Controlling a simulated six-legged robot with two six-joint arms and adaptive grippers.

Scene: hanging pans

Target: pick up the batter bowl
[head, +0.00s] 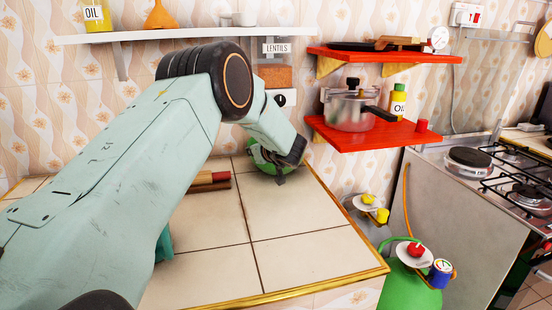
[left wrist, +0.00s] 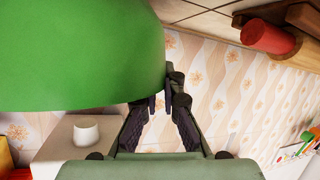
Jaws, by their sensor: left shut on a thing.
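The batter bowl (head: 259,154) is green and stands at the back of the tiled counter, against the wall, partly hidden by my left arm. In the left wrist view the green bowl (left wrist: 75,55) fills the upper left. My left gripper (head: 284,172) is at the bowl's right side, shut on its edge. In the left wrist view the gripper's fingers (left wrist: 163,103) meet the bowl's lower right edge; the exact contact is partly hidden. I cannot tell whether the bowl is clear of the counter. My right gripper is not in view.
A red cylinder with brown pieces (head: 208,182) lies left of the bowl. A white shelf (head: 180,35) runs above. Red shelves (head: 375,135) hold a pressure cooker (head: 350,108) at right. The counter front (head: 310,260) is clear; a green gas cylinder (head: 405,290) stands beyond its edge.

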